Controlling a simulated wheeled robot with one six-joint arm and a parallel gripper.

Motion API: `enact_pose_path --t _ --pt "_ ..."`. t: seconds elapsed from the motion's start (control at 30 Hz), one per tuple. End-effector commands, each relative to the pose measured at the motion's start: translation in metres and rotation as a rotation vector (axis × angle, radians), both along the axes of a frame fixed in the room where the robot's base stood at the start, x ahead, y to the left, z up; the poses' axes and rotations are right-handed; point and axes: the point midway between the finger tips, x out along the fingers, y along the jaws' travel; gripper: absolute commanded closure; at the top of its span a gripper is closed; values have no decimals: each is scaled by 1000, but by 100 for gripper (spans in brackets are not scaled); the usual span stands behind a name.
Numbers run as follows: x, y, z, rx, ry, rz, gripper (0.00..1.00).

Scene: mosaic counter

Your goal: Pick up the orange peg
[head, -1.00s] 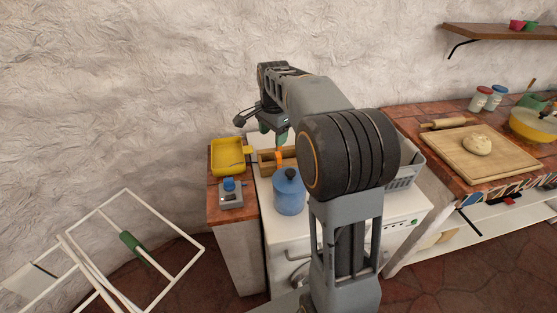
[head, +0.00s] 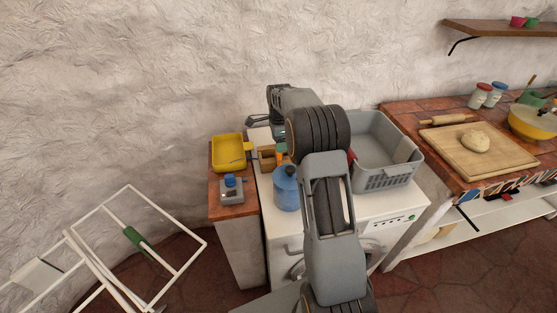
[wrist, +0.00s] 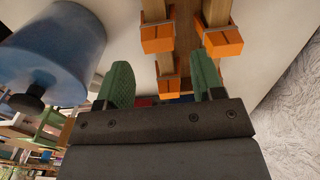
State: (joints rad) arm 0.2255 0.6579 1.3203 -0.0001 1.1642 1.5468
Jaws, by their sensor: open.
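In the head view, orange (head: 281,150) shows at the wooden holder (head: 266,159) behind the blue canister, partly hidden by my arm. In the wrist view, several orange block-like pieces sit on pale wooden bars: one at upper middle (wrist: 158,38), one at upper right (wrist: 224,42) and a lower one (wrist: 168,88) in the gap between my fingers. I cannot tell which is the peg of the task. My gripper (wrist: 163,76) is open, with its two green fingers apart and nothing clamped between them. In the head view its fingers are hidden behind my arm.
The blue canister (head: 286,190) with a dark knob stands close by; it also shows in the wrist view (wrist: 58,50). A yellow tray (head: 229,152) and a grey box with a blue top (head: 231,190) lie left. A grey basket (head: 385,158) is right.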

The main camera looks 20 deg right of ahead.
Motion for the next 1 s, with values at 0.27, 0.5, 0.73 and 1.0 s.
enact_pose_path --t 0.27,0.5,0.73,1.0 --pt "-1 3 -23 1 3 2 38" --pt "-1 4 -50 0 1 1 38" --pt "-1 4 -54 0 -1 1 38" --pt "-1 4 -54 0 -1 2 56"
